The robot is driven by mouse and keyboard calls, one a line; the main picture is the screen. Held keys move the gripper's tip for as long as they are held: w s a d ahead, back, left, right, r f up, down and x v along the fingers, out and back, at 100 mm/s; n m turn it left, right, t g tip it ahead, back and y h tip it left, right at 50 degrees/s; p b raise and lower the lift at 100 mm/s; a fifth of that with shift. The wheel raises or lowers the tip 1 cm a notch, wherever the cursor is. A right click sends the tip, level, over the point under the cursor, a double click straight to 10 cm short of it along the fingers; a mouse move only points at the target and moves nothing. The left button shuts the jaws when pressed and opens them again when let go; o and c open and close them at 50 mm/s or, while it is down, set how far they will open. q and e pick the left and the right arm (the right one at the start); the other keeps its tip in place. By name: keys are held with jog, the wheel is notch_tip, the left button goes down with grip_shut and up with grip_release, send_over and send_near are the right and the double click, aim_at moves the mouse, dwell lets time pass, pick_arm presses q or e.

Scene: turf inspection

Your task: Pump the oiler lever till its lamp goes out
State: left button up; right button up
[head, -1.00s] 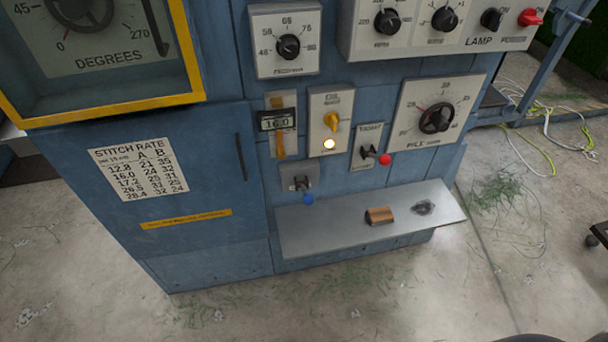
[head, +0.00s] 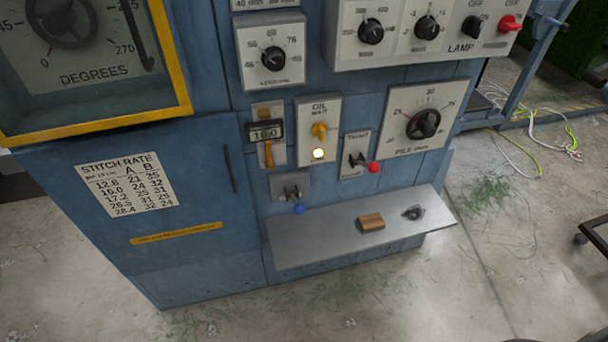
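The oiler is a pale plate (head: 318,108) marked "OIL" on the blue machine front, in the middle of the head view. Its yellow lever (head: 319,131) sticks out near the plate's centre. Its round lamp (head: 318,154) just below the lever is lit, a bright pale yellow. Neither of my grippers shows in the head view.
A metal shelf (head: 340,236) juts out below, with a brown block (head: 370,222) on it. A red-knobbed lever (head: 373,167) stands right of the oiler and a blue-knobbed one (head: 298,208) lower left. A dial plate (head: 427,120) is further right.

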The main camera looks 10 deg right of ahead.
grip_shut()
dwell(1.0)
